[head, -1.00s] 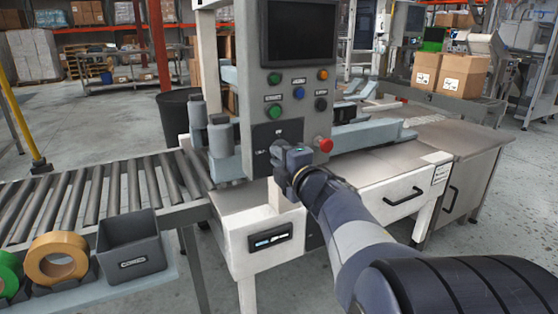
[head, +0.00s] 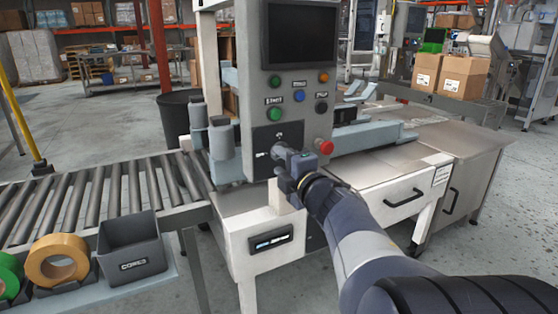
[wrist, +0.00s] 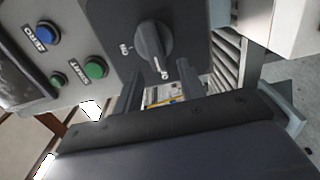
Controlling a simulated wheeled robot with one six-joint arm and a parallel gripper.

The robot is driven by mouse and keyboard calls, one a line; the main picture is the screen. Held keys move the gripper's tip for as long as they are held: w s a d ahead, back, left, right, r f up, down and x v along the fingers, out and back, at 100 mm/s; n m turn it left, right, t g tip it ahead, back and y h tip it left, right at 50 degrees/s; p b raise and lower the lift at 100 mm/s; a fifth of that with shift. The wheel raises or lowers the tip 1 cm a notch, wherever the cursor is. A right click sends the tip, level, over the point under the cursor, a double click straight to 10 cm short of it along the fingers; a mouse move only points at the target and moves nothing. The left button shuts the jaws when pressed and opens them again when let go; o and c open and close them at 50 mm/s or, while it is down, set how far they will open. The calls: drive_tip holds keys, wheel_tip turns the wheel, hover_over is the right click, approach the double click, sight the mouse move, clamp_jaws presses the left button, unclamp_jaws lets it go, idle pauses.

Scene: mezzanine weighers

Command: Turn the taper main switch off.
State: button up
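The taper main switch is a dark rotary knob (wrist: 153,44) on a black plate (wrist: 192,18) in the wrist view. The knob's long axis runs nearly up and down there. A white mark shows at its lower end and a small label to its left; I cannot read them surely. In the head view the black plate (head: 262,137) is at the panel's lower left, and my gripper hides the knob. My gripper (head: 277,167) is in front of it. In the wrist view my gripper (wrist: 161,72) is open, its two dark fingers apart, just below the knob, with nothing between them.
The grey control panel (head: 312,111) carries a red mushroom button (head: 326,147), a green button (head: 275,114) and a blue button (head: 299,96) close by. A roller conveyor (head: 85,200) runs left. A grey bin (head: 132,250) and tape rolls (head: 42,264) stand front left.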

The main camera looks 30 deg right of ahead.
drive_tip(key=s+p, duration=0.2)
drive_tip(key=s, duration=0.7)
drive_tip(key=shift+s, duration=0.15)
drive_tip(key=shift+d, duration=0.1)
drive_tip(key=w+b, duration=0.2)
drive_tip(key=w, duration=0.8)
drive_tip(key=shift+b, duration=0.35)
drive_tip(key=shift+w, duration=0.45)
drive_tip(key=shift+s, duration=0.1)
